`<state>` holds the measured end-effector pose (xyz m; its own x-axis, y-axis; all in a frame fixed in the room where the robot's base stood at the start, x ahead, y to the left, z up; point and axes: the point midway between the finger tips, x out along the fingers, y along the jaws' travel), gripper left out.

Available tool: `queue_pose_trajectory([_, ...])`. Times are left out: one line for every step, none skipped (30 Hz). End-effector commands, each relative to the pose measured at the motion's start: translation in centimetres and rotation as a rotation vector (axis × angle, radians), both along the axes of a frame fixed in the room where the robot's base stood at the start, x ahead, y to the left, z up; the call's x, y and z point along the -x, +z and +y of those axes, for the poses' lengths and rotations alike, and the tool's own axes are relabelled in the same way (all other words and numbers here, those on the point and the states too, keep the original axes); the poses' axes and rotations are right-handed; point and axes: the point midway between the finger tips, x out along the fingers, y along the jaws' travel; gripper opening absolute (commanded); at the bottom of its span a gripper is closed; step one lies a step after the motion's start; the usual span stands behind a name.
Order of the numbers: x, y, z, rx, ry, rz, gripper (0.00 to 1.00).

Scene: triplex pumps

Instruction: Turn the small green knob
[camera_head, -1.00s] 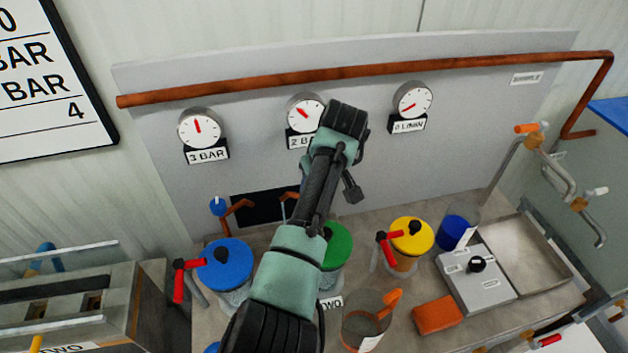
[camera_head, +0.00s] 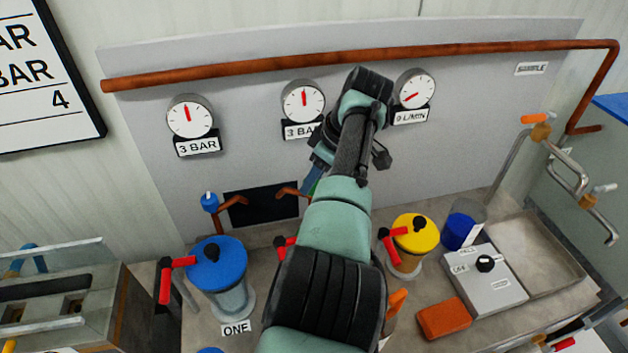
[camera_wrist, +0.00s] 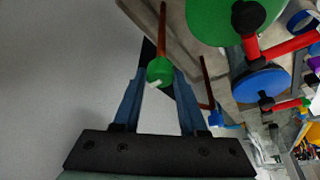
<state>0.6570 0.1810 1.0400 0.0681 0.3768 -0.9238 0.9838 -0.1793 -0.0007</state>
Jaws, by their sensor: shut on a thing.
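The small green knob (camera_wrist: 160,70), with a white pointer mark, sits at the end of a copper pipe in the wrist view. My gripper (camera_wrist: 160,76) has its two blue fingers on either side of it and is shut on it. In the head view my arm covers the knob and most of the fingers; only a bit of blue finger shows (camera_head: 311,181). The middle gauge (camera_head: 303,102) has its needle upright, and its partly covered label reads 3 BAR.
The left gauge (camera_head: 189,118) reads 3 BAR and the right gauge (camera_head: 414,90) 0 L/MIN. A small blue knob (camera_head: 209,201) stands to the left. Pumps with blue (camera_head: 216,263) and yellow (camera_head: 413,234) lids and a grey switch box (camera_head: 487,280) occupy the bench.

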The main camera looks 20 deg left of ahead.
Motion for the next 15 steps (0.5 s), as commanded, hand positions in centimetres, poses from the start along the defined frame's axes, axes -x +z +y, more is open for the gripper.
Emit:
queue_pose_trajectory([-0.01, 0.03, 0.05, -0.001, 0.005, -0.001, 0.0])
queue_pose_trajectory([-0.01, 0.05, 0.06, -0.001, 0.005, -0.001, 0.0])
queue_pose_trajectory([-0.01, 0.07, 0.06, -0.001, 0.006, -0.001, 0.0])
queue_pose_trajectory([-0.01, 0.08, 0.05, -0.001, 0.006, -0.001, 0.0])
queue_pose_trajectory([0.0, 0.08, 0.06, -0.001, 0.006, -0.001, 0.0])
queue_pose_trajectory([-0.01, 0.09, 0.06, -0.001, 0.006, -0.002, 0.0])
queue_pose_trajectory([0.0, 0.09, 0.07, -0.001, 0.006, -0.002, 0.0])
queue_pose_trajectory([-0.01, 0.09, 0.07, -0.001, 0.006, -0.002, 0.0])
queue_pose_trajectory([-0.01, 0.09, 0.07, -0.001, 0.006, -0.002, 0.0])
queue_pose_trajectory([-0.01, 0.1, 0.08, -0.001, 0.006, -0.002, 0.0])
queue_pose_trajectory([-0.01, 0.1, 0.08, -0.001, 0.006, -0.002, 0.0])
queue_pose_trajectory([-0.01, 0.1, 0.08, -0.001, 0.006, -0.002, 0.47])
queue_pose_trajectory([-0.01, 0.1, 0.08, -0.001, 0.006, -0.002, 0.52])
queue_pose_trajectory([-0.01, 0.1, 0.08, -0.001, 0.006, -0.002, 0.58])
queue_pose_trajectory([-0.01, 0.09, 0.07, -0.001, 0.006, -0.002, 0.65])
